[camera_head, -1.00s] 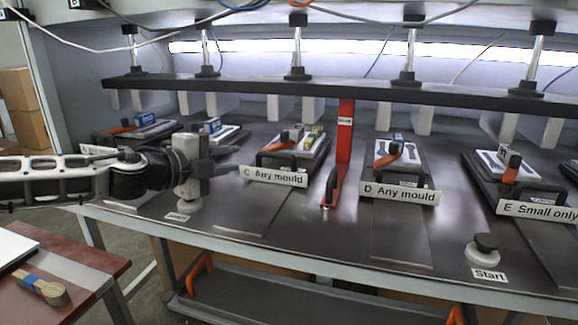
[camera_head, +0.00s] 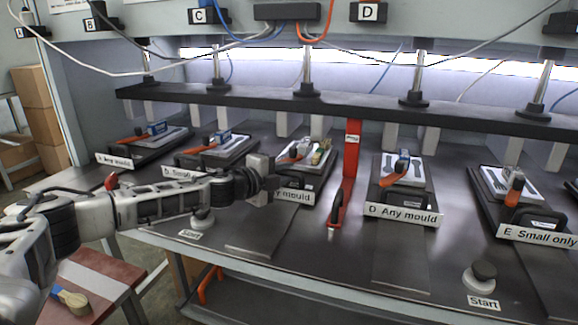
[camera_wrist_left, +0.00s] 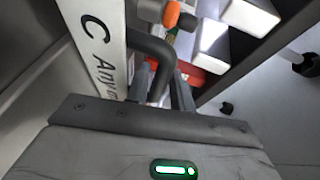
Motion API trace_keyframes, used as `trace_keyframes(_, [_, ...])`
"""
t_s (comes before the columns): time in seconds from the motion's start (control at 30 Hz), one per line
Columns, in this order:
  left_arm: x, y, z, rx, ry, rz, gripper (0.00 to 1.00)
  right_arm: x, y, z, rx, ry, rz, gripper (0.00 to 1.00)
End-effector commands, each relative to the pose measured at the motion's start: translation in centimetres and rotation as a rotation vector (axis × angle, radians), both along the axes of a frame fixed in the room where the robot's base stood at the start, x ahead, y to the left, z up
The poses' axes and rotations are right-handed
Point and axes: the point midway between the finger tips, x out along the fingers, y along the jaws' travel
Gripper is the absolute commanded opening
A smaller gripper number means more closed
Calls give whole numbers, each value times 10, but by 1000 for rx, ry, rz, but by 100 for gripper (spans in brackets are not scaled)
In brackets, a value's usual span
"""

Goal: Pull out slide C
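Slide C (camera_head: 318,178) sits in the press with a mould and an orange-handled part on it. Its white label (camera_head: 295,197) is partly hidden by my left gripper (camera_head: 277,182), which is at its front left. In the left wrist view, the letter C stands on the label (camera_wrist_left: 98,45), beside the dark curved handle (camera_wrist_left: 160,55). My left gripper's fingers (camera_wrist_left: 163,92) stand apart, one on either side of the handle; whether they touch it is unclear. My right gripper is not in view.
Slide D (camera_head: 400,195) and slide E (camera_head: 515,200) lie to the right. Start buttons (camera_head: 483,273) stand at the bench front. A brush (camera_head: 72,300) lies on the red table at lower left.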

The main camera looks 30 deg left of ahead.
Motion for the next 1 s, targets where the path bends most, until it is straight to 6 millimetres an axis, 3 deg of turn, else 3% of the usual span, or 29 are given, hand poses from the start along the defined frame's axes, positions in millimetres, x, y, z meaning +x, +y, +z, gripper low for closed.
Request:
trace_keyframes(0.2, [19, -3, -4, -1, 0, 0, 23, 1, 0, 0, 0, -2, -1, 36])
trace_keyframes(0.5, [21, -3, -4, 0, 0, 1, 23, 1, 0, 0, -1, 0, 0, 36])
trace_keyframes(0.53, [21, -3, -4, 0, 0, 1, 20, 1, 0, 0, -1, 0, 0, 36])
trace_keyframes(0.6, [21, -3, -4, 0, 0, 1, 1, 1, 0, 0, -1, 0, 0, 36])
trace_keyframes(0.87, [19, -6, -4, 0, 1, -3, 0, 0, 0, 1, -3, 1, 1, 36])
trace_keyframes(1.0, [14, -19, -4, 0, 3, -20, 0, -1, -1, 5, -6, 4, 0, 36])
